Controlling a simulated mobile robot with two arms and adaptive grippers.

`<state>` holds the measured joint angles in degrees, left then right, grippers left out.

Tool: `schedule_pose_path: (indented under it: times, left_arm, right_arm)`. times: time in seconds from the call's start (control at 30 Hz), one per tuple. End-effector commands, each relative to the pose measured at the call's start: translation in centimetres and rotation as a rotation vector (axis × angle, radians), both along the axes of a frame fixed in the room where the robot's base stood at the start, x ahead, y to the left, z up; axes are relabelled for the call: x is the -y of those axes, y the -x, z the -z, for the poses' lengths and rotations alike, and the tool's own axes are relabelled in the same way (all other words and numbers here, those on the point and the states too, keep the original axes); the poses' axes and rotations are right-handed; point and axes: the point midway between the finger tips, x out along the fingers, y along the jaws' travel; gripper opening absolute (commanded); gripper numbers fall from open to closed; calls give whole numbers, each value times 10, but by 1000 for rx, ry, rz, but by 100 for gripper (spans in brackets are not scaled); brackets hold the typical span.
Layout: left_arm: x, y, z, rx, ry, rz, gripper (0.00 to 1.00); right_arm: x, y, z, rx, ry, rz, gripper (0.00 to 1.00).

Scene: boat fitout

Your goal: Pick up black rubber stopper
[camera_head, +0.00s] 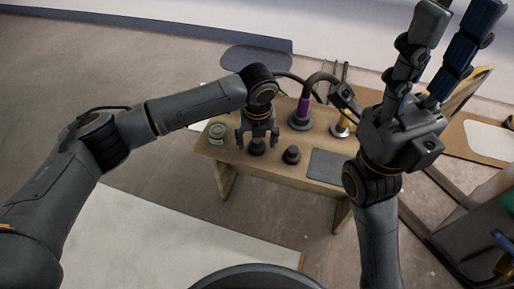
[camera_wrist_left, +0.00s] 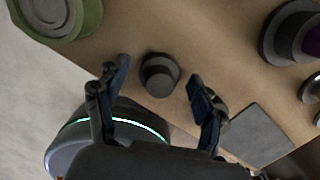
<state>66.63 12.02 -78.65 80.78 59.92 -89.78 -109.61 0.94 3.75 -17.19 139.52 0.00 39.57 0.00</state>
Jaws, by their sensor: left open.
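My right gripper (camera_head: 458,18) is raised at the upper right, fingers apart and empty.
A green tin (camera_head: 218,131) stands at the table's left end. A dark grey pad (camera_head: 327,163) lies to the right. The table's front edge is close.

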Motion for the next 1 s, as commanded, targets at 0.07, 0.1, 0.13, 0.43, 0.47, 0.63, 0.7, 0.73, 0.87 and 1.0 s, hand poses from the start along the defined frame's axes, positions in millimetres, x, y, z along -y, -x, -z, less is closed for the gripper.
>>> schedule_pose_path:
  times: [0.07, 0.1, 0.13, 0.43, 0.47, 0.63, 0.7, 0.73, 0.87, 1.0]
  left_arm:
    - [0, 0, 0, 0, 0, 0, 68]
    - [0, 0, 0, 0, 1, 0, 68]
    - [0, 0, 0, 0, 0, 0, 68]
    - [0, 0, 0, 0, 0, 0, 21]
    - [0, 0, 0, 0, 0, 0, 15]
    - [0, 0, 0, 0, 0, 0, 10]
    - [0, 0, 0, 0, 0, 0, 10]
    - [0, 0, 0, 0, 0, -1, 10]
    - [0, 0, -4, 0, 0, -1, 10]
    - [0, 0, -15, 0, 0, 0, 10]
  right_arm:
    - [0, 0, -1, 1, 0, 0, 40]
    - [0, 0, -1, 1, 0, 0, 40]
    - [0, 0, -1, 0, 0, 0, 40]
    - [0, 0, -1, 0, 0, 0, 40]
    - [0, 0, -1, 0, 0, 0, 40]
    - [0, 0, -1, 0, 0, 0, 40]
    - [0, 0, -1, 0, 0, 0, 40]
    - [0, 0, -1, 0, 0, 0, 40]
    - [0, 1, -4, 3, -1, -1, 40]
    - [1, -1, -1, -23, -4, -1, 40]
